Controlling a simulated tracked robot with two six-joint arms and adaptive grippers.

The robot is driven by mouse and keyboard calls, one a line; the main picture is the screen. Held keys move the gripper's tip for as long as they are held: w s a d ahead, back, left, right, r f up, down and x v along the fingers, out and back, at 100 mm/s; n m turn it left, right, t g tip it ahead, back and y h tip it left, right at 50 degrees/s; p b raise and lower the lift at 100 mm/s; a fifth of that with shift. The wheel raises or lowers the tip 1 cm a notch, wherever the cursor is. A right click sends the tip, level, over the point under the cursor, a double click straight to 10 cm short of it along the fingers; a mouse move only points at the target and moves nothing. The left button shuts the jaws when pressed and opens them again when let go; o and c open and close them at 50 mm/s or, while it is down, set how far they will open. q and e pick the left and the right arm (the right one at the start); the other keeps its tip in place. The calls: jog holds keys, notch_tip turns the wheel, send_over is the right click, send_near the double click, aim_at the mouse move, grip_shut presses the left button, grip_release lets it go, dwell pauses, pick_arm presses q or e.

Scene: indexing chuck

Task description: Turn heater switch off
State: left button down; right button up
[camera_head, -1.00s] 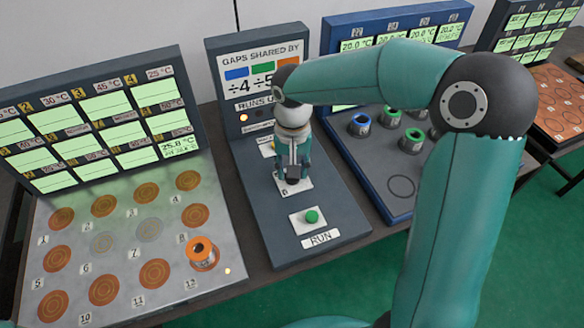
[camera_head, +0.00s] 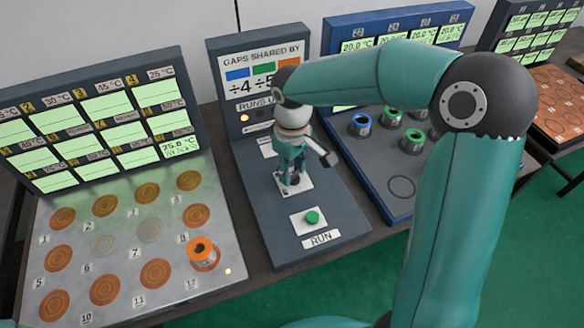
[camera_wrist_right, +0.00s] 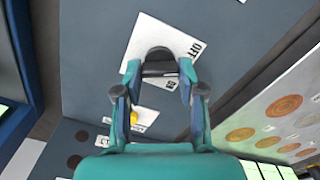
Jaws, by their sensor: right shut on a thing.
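The heater switch is a dark knob (camera_wrist_right: 158,56) on a white plate (camera_wrist_right: 140,38) in the right wrist view, with the word OFF printed along one side. My right gripper (camera_wrist_right: 157,72) is shut on this knob, one finger on each side. In the head view my right gripper (camera_head: 293,178) points down over the same white plate (camera_head: 303,184) on the grey console, and it hides the knob. The knob's exact setting cannot be read. My left gripper is not in view.
The console (camera_head: 330,210) has a green RUN button (camera_head: 312,217) in front and a lit orange lamp (camera_head: 244,118). At left, an orange spool (camera_head: 203,253) stands on a steel plate (camera_head: 75,232). At right, a blue tray (camera_head: 372,185) holds several spools.

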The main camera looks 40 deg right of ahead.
jog(key=shift+n, duration=0.3)
jog(key=o, duration=1.1)
jog(key=shift+o, duration=0.2)
jog(key=shift+r, duration=0.15)
notch_tip(320, 180, up, 12)
jog(key=shift+f, duration=0.2)
